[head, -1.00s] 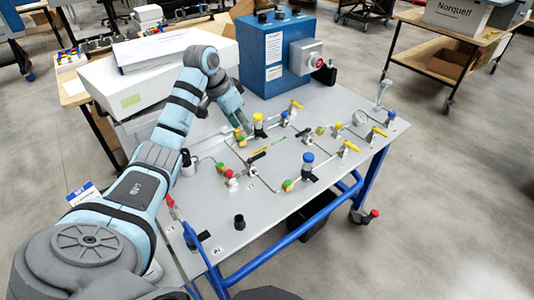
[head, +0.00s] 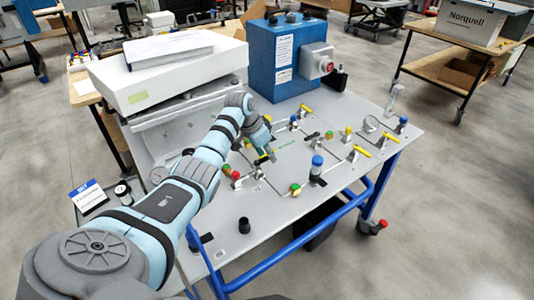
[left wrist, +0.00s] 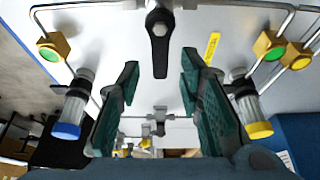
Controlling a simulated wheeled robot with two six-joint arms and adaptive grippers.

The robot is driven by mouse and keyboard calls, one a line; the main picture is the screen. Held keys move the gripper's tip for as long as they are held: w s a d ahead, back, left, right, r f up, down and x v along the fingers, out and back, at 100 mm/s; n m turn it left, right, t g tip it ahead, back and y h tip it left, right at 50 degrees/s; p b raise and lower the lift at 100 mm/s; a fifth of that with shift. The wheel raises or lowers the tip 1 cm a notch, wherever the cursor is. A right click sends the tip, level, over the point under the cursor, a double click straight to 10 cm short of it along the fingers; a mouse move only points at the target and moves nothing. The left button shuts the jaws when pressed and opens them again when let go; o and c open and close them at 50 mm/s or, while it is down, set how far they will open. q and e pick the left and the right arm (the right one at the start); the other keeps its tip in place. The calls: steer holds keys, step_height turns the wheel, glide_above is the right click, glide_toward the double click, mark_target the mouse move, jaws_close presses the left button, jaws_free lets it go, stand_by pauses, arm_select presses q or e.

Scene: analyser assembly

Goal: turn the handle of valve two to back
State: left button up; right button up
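A valve with a black lever handle (left wrist: 159,50) shows at the top middle of the left wrist view, mounted on the grey panel (left wrist: 118,18). The lever points down in that view. My left gripper (left wrist: 158,78) is open, with a dark green finger on either side of the lever's line; neither visibly touches it. In the head view my left gripper (head: 264,146) is low over the panel's middle and partly covers this valve (head: 267,157). No valve number is readable, so I cannot confirm it is valve two. My right gripper is not in view.
A blue-capped cylinder (left wrist: 73,107) and a yellow-capped one (left wrist: 250,105) flank the gripper. Yellow-handled valves (head: 360,151) stand to the right. A blue box (head: 288,58) and a white box (head: 170,75) stand behind. The panel's front (head: 255,240) is mostly clear.

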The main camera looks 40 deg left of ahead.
arm_select(q)
steer(key=shift+c, duration=0.2)
jaws_close()
steer(key=shift+r, duration=0.1)
